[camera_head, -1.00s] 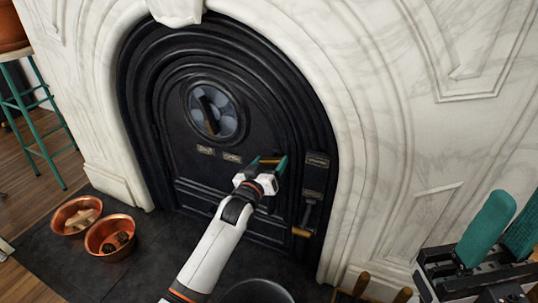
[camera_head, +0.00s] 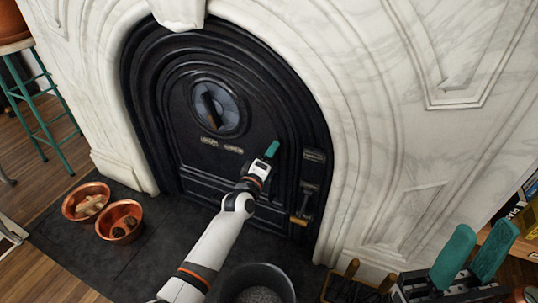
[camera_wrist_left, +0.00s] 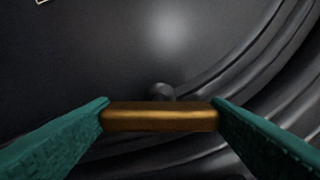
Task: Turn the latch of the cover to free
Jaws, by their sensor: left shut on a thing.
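The cover is a black arched fireplace door (camera_head: 195,168) with a round vent. The latch handle, a brass-coloured bar (camera_wrist_left: 160,118) on a dark pivot, lies level across the left wrist view, in front of the dark door. My left gripper (camera_head: 272,150) is at the door's right side, and its teal fingers in the left wrist view (camera_wrist_left: 161,116) are shut on the bar's two ends. In the head view the gripper hides the bar. My right gripper (camera_head: 472,252) is open and empty at the lower right, away from the door.
A second lever with a wooden grip (camera_head: 299,220) hangs on the frame right of the door. Two copper bowls (camera_head: 120,222) stand on the dark hearth at left. A dark bucket (camera_head: 257,284) stands below my left arm. The marble surround (camera_head: 345,150) borders the door.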

